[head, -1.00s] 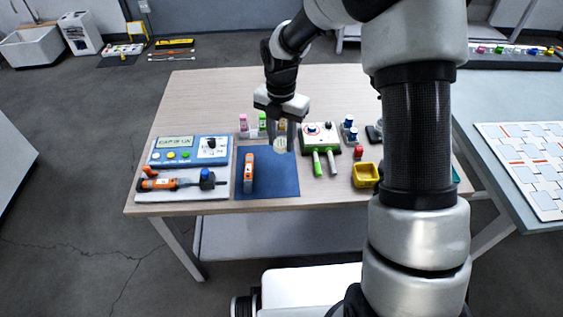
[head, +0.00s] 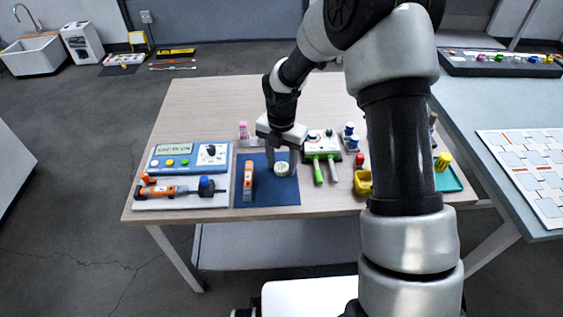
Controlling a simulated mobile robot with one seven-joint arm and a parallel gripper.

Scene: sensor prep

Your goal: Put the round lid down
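The round lid (head: 282,169) is a small pale disc with greenish marks, seen in the head view low over the right part of the dark blue mat (head: 267,198). My gripper (head: 281,164) points down at it, with a finger on either side of the lid, and looks shut on it. The lid appears at or very near the mat surface; I cannot tell whether it touches. An orange and grey tool (head: 248,180) lies on the mat just left of the lid.
A blue panel (head: 180,160) and an orange tool on a white tray (head: 180,202) are at left. A box with green handles (head: 322,155) is close on the right, with a yellow container (head: 363,182) beyond. The mat's front part is clear.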

